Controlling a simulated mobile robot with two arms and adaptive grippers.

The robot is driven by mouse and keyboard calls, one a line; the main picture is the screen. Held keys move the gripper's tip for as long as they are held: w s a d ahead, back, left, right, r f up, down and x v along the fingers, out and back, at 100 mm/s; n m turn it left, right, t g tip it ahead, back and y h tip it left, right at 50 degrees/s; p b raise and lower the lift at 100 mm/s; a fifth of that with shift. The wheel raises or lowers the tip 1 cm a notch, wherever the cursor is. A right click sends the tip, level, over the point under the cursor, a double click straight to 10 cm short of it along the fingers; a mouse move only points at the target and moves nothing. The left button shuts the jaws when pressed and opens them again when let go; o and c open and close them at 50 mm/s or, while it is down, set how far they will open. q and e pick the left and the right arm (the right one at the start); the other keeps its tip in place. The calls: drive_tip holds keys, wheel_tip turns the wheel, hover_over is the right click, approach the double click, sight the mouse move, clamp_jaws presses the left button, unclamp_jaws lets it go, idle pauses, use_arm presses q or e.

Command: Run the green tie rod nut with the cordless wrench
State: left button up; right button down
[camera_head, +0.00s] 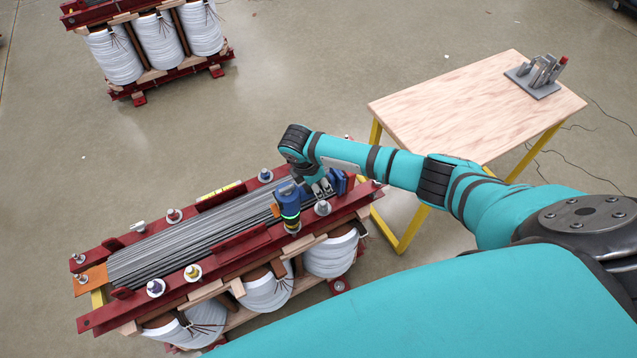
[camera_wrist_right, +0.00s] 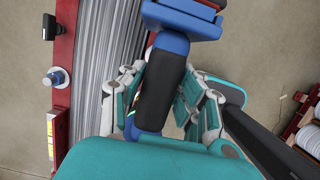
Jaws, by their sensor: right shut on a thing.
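The cordless wrench (camera_head: 287,199) is blue and black, with its nose pointing down over the near red beam of the transformer core. My right gripper (camera_head: 320,187) is shut on its handle, which shows black between the fingers in the right wrist view (camera_wrist_right: 163,92). A green band shows near the wrench's nose; I cannot tell whether it belongs to the wrench or the nut. No separate green nut can be made out; it may be hidden under the nose. My left gripper is not in view.
The core's grey laminations (camera_head: 190,235) lie between two red beams (camera_head: 125,312). Other tie rod nuts stand nearby: a yellow one (camera_head: 193,272), a blue one (camera_head: 155,288) and a white one (camera_head: 323,208). A wooden table (camera_head: 450,105) carries a grey tool holder (camera_head: 537,80). Another core stands behind.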

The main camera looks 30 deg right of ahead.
drive_tip(key=shift+w+f, duration=0.1)
drive_tip(key=shift+f, duration=0.2)
drive_tip(key=shift+r+p, duration=0.1)
drive_tip(key=shift+p, duration=0.45)
idle(1.5)
drive_tip(key=shift+f, duration=0.45)
idle(1.4)
drive_tip(key=shift+f, duration=0.1)
idle(1.5)
drive_tip(key=shift+r+p, duration=1.3)
drive_tip(key=shift+p, duration=0.05)
drive_tip(key=shift+r, duration=2.1)
